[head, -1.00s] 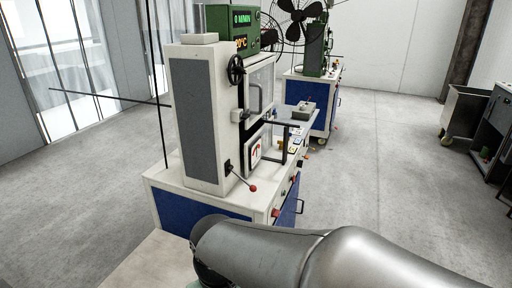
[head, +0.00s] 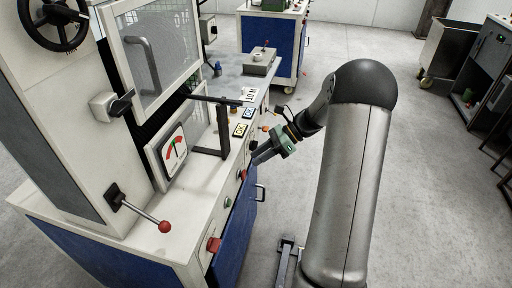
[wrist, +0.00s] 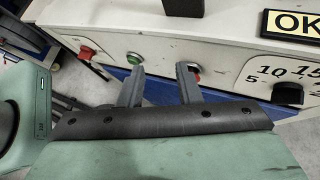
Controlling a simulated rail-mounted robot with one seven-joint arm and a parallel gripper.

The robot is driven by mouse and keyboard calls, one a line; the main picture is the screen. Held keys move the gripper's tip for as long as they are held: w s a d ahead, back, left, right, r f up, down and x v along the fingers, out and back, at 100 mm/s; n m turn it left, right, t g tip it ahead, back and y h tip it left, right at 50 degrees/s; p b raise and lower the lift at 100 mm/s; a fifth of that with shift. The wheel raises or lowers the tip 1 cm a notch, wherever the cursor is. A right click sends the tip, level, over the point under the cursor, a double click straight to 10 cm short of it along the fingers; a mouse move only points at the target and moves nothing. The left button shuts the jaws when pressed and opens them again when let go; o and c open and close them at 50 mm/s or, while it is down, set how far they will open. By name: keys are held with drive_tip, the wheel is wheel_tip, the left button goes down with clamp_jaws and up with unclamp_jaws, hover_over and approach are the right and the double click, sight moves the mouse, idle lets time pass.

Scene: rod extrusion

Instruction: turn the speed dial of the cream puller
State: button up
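The cream puller (head: 150,235) is a cream machine with blue panels, filling the left of the head view. A black dial knob (wrist: 288,94) with a printed scale reading 5, 10, 15 sits on its front face, at the right edge of the wrist view. My gripper (head: 256,158) is beside that front face in the head view. In the wrist view its two grey fingers (wrist: 160,72) stand apart with nothing between them. They are left of the dial and clear of it. I cannot make out the dial in the head view.
A lever with a red ball (head: 164,226) sticks out at the left. A black bracket (head: 211,140) stands on the worktop.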

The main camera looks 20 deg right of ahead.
drive_tip(key=w+d+f+m+t+y+b, duration=0.25)
drive_tip(key=d+f+m+t, duration=0.35)
drive_tip(key=d, duration=0.5)
drive_tip(key=m+t, duration=0.4)
drive_tip(key=m, duration=0.2)
approach(254, 146)
drive_tip(key=x, duration=0.7)
drive_tip(key=shift+w+f, duration=0.15)
drive_tip(key=shift+f, duration=0.05)
clamp_jaws()
